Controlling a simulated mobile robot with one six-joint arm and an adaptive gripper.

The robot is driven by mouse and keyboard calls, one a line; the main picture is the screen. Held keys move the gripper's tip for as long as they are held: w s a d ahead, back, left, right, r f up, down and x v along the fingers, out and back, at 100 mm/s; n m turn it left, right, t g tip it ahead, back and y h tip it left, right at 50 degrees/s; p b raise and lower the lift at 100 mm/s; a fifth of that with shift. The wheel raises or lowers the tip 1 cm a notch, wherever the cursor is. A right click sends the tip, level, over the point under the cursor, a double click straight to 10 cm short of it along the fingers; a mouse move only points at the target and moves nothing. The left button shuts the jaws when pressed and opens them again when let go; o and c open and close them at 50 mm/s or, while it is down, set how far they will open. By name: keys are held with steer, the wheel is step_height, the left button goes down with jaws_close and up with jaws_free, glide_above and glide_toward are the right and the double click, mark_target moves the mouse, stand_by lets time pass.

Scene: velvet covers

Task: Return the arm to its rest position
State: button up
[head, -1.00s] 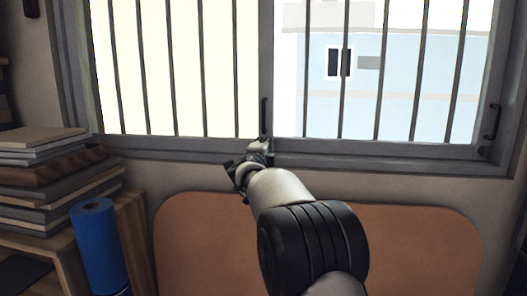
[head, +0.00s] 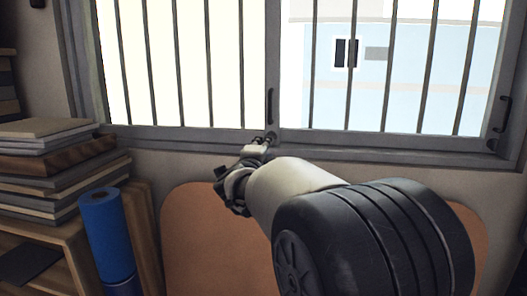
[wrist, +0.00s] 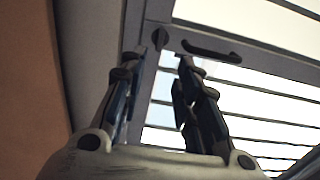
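My arm reaches forward from the lower right in the head view, with my gripper (head: 262,141) at its far end in front of the lower window frame. In the wrist view my gripper (wrist: 171,58) shows two dark fingers with a gap between their tips. Nothing is held between them. The window frame and its handle show beyond the fingertips. My forearm hides part of the brown panel in the head view.
A barred window (head: 190,70) fills the back wall. A brown rounded panel (head: 205,250) stands below it. At the left are a stack of boards (head: 50,165) on a wooden shelf (head: 75,250) and a blue roll (head: 107,235).

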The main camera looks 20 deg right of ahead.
stand_by(0.3)
steer(key=s+a+f+n+g+y+b, duration=0.1)
steer(key=s+a+f+n+y+b, duration=0.2)
steer(key=s+a+f+n+y, duration=0.35)
steer(key=s+a+f+n+g+y+b, duration=0.15)
steer(key=s+a+f+n+y, duration=0.25)
steer(key=s+a+n, duration=0.6)
steer(key=s+f+n+g+b, duration=0.2)
steer(key=s+f+n+g, duration=0.2)
steer(key=s+f, duration=0.6)
steer(key=s+f+n+g+b, duration=0.2)
steer(key=s+f+n+g, duration=0.2)
steer(key=s+f, duration=0.6)
steer(key=s, duration=0.7)
steer(key=shift+s+d, duration=0.25)
steer(key=shift+d, duration=0.05)
steer(key=shift+n+h, duration=0.25)
